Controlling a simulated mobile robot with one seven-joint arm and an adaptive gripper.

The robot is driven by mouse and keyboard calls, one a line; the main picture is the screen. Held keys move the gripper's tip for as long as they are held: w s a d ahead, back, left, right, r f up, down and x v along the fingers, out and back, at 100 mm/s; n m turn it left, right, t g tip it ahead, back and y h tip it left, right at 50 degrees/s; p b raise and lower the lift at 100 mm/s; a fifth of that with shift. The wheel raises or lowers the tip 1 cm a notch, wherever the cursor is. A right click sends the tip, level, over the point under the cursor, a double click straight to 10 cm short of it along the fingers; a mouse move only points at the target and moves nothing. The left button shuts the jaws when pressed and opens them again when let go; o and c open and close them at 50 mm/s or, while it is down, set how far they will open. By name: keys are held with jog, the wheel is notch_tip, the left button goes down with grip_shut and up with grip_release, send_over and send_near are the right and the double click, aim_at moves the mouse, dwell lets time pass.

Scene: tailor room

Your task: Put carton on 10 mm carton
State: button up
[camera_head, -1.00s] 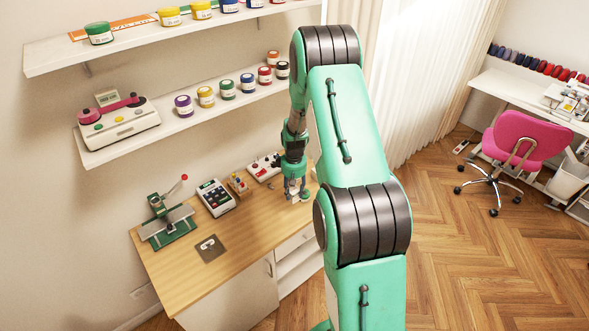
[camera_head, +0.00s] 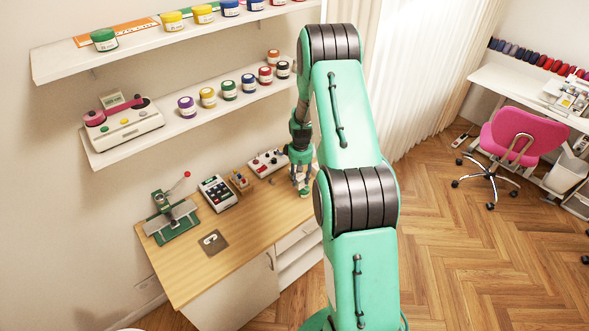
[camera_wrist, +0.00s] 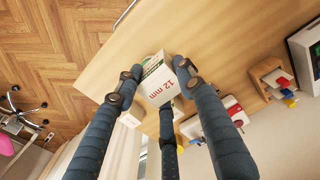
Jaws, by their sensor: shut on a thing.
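A white carton with green print and a red "12 mm" mark (camera_wrist: 158,84) is between the fingers of my gripper (camera_wrist: 152,80) in the wrist view. The gripper is shut on it, and the carton looks tilted in that view. A second pale box (camera_wrist: 131,117) shows beyond the left finger; its label cannot be read, so I cannot tell if it is the 10 mm carton. In the head view my gripper (camera_head: 303,190) is at the right end of the wooden table (camera_head: 240,236). The held carton is too small there to make out clearly.
Left of the gripper are a red-and-white tray (camera_head: 267,163), a small wooden holder (camera_head: 240,180), a dark-keyed device (camera_head: 217,193) and a green press (camera_head: 172,219). A grey plate (camera_head: 213,243) lies in front. Shelves hang above.

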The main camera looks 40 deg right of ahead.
jog(key=w+d, duration=0.2)
jog(key=w, duration=0.2)
jog(key=w+d+f+p, duration=0.1)
jog(key=w+d, duration=0.2)
jog(key=w, duration=0.2)
jog(key=w+d+p, duration=0.1)
jog(key=w+d, duration=0.2)
jog(key=w, duration=0.1)
jog(key=shift+w+d+f, duration=0.1)
jog(key=shift+w+f, duration=0.15)
jog(key=shift+w, duration=0.1)
jog(key=shift+f, duration=0.1)
jog(key=shift+f+p, duration=0.4)
jog(key=shift+f, duration=1.25)
jog(key=shift+f, duration=0.15)
jog(key=o, duration=1.2)
jog(key=shift+r, duration=0.2)
jog(key=shift+r+b, duration=0.4)
jog(key=shift+r, duration=2.3)
